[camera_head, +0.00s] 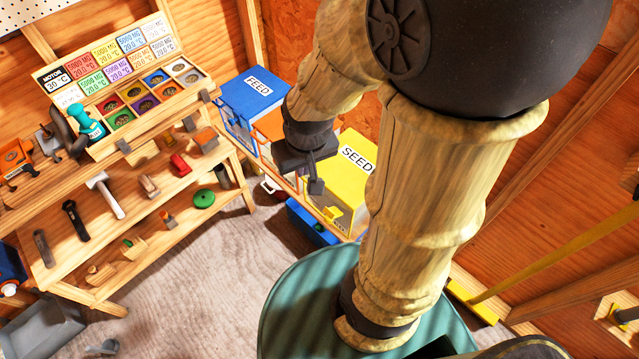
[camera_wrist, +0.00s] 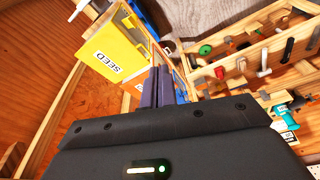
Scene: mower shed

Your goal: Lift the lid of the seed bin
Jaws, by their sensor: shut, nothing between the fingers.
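The yellow seed bin (camera_head: 348,182) stands low by the wooden wall, with a white SEED label on its lid. The lid looks down, and a small yellow tab (camera_head: 334,214) shows at its front edge. My arm covers the bin's right part in the head view. My gripper (camera_head: 316,186) is shut and empty, over the bin's left side in the picture; whether it touches is unclear. In the wrist view the yellow bin (camera_wrist: 112,48) is at upper left, and my shut fingers (camera_wrist: 160,74) point just to the right of it.
A blue bin labelled FEED (camera_head: 250,103) stands to the left, with an orange bin (camera_head: 269,128) between. A blue container (camera_head: 306,226) lies low in front. A wooden bench (camera_head: 150,200) with tools fills the left. A yellow pole (camera_head: 560,255) leans at right.

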